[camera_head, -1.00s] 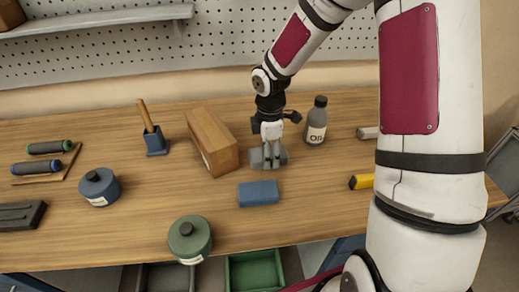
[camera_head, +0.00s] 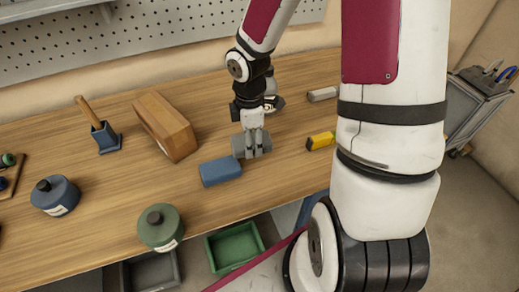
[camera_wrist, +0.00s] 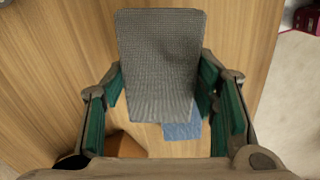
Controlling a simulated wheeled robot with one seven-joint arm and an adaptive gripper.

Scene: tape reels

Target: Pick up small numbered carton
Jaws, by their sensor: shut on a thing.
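My gripper (camera_head: 253,143) is shut on a grey object with a fine woven-looking surface (camera_wrist: 160,65). The grey object fills the space between the fingers in the wrist view, and no number shows on it. In the head view it is at the tabletop, and I cannot tell if it touches the wood. A brown box (camera_head: 165,125) with a small pale label on its near end lies to the left of my gripper; any number on it is too small to read. Its brown corner (camera_wrist: 125,145) also shows in the wrist view.
A blue block (camera_head: 220,171) lies just in front of my gripper. A dark bottle (camera_head: 271,86) is partly hidden behind it. A yellow-and-black item (camera_head: 321,140) lies to the right. Blue (camera_head: 55,196) and green (camera_head: 161,227) canisters stand at left and front. The wood between them is clear.

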